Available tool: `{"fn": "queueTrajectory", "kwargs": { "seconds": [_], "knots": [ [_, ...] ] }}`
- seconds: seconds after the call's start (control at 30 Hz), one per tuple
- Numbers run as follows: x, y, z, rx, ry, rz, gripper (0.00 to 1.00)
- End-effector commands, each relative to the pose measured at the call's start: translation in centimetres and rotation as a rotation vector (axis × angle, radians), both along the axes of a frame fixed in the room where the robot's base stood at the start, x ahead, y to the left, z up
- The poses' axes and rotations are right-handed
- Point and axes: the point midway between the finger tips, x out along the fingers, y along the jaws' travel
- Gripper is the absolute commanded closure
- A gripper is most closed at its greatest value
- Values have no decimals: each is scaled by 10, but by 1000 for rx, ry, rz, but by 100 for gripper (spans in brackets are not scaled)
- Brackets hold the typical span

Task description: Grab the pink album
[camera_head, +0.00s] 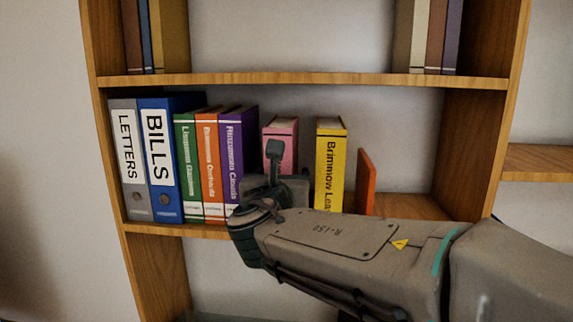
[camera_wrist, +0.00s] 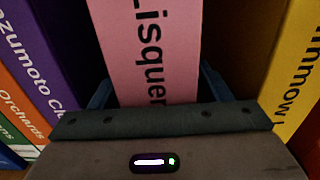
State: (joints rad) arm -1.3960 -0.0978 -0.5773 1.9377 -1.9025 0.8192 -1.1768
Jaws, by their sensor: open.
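The pink album (camera_head: 281,131) stands upright on the middle shelf, between a purple book and a yellow book. In the head view my arm hides its lower part. In the wrist view its pink spine (camera_wrist: 158,45) with dark lettering is straight ahead and fills the middle. My gripper (camera_wrist: 157,92) is open, with one blue-grey finger on each side of the spine. I cannot tell whether either finger touches the album. In the head view my gripper (camera_head: 272,180) is in front of the album.
The purple book (camera_head: 238,150) stands to the left and the yellow book (camera_head: 330,160) to the right, with narrow gaps beside the album. Binders and books fill the shelf's left end. A thin orange book (camera_head: 366,182) leans at right. A shelf board (camera_head: 300,79) runs above.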

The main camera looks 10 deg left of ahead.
Motion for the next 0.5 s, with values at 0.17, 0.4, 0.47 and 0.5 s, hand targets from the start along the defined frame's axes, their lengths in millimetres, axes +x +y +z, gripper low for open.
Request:
{"fn": "queueTrajectory", "kwargs": {
  "seconds": [0.17, 0.4, 0.47, 0.5],
  "knots": [
    [8, 1, 0, 0, -1, 1, 29],
    [8, 0, 0, 0, -1, 1, 43],
    [8, 1, 0, 0, -1, 1, 60],
    [8, 1, 0, 0, -1, 1, 71]
  ]
}}
